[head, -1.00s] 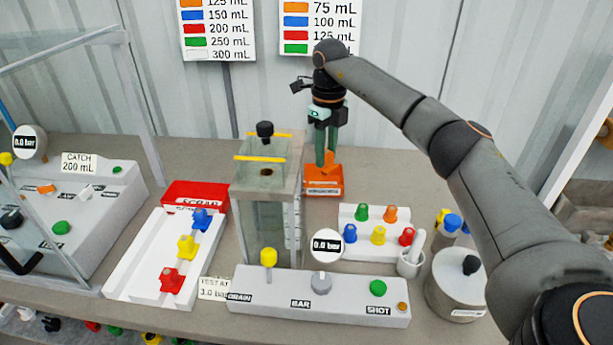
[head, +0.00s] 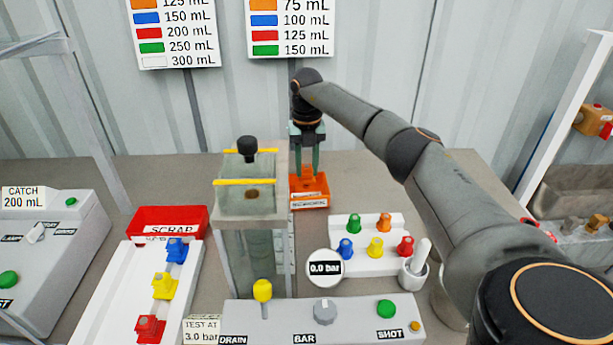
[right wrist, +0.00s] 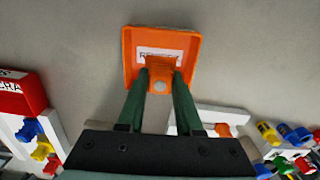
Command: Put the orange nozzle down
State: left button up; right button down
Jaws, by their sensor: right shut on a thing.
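My right gripper (head: 306,174) points down over the orange tray (head: 311,204) behind the clear tank. In the right wrist view its two green fingers (right wrist: 160,82) are shut on the orange nozzle (right wrist: 160,68), whose small grey end faces the camera. The nozzle is over or inside the orange tray (right wrist: 190,42); I cannot tell whether it touches the floor of the tray. The tray's white label is partly covered by the nozzle. In the head view the held nozzle is hard to tell from the tray. My left gripper is not in view.
The clear tank (head: 250,245) stands just left of the gripper. A white rack (head: 343,262) with several coloured nozzles, including another orange one (head: 385,222), is in front right. A red scrap tray (head: 150,217) is at left. Bare table lies right of the orange tray.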

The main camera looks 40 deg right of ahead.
aim_at(307, 176)
jog(key=shift+f, duration=1.4)
jog(key=shift+f, duration=0.1)
jog(key=c, duration=0.6)
grip_release()
notch_tip(307, 176, up, 12)
jog(key=shift+r, duration=0.1)
